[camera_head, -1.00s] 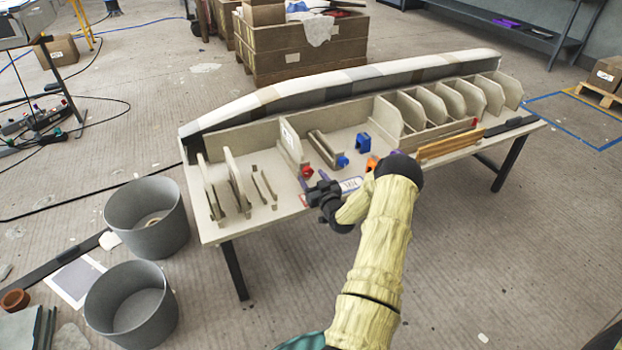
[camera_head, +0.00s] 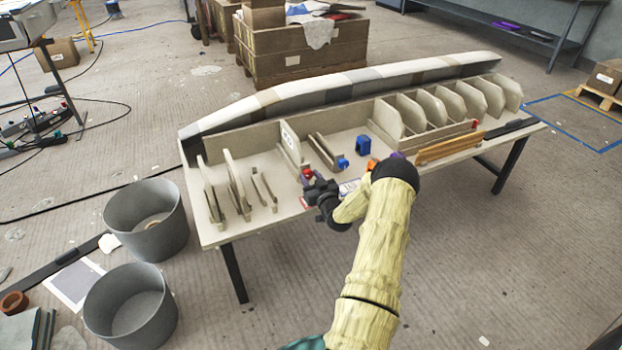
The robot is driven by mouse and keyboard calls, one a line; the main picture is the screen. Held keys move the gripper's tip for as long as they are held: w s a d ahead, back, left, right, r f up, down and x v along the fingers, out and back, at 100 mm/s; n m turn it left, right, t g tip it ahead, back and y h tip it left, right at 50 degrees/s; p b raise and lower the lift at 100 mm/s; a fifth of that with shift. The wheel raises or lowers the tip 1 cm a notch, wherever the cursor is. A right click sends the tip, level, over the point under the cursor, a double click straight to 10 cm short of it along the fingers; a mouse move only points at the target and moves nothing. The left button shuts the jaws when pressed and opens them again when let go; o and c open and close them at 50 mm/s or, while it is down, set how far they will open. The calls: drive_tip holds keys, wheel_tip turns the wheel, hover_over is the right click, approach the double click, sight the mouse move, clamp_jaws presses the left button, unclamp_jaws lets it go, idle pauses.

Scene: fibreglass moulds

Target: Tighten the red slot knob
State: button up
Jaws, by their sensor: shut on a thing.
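The red slot knob (camera_head: 308,173) sits at the front end of a slot between beige rails on the mould table (camera_head: 222,235). My gripper (camera_head: 307,181) is at the knob from the front, shut on it. Its dark body hides part of the knob and the surface just in front. A blue knob (camera_head: 343,163) sits at the front of the slot to the right.
A blue block (camera_head: 363,145) and an orange piece (camera_head: 372,164) lie to the right, close to my arm. Upright beige ribs stand at left and right of the table. Two grey buckets (camera_head: 146,220) stand on the floor at left.

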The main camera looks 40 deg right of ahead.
drive_tip(key=shift+m, duration=0.3)
drive_tip(key=m, duration=0.3)
drive_tip(key=shift+d+f+m, duration=0.1)
drive_tip(key=shift+m, duration=1.8)
drive_tip(key=o, duration=1)
drive_tip(key=shift+s, duration=0.1)
drive_tip(key=p+v, duration=0.3)
drive_tip(key=v, duration=1.4)
drive_tip(key=shift+s, duration=0.2)
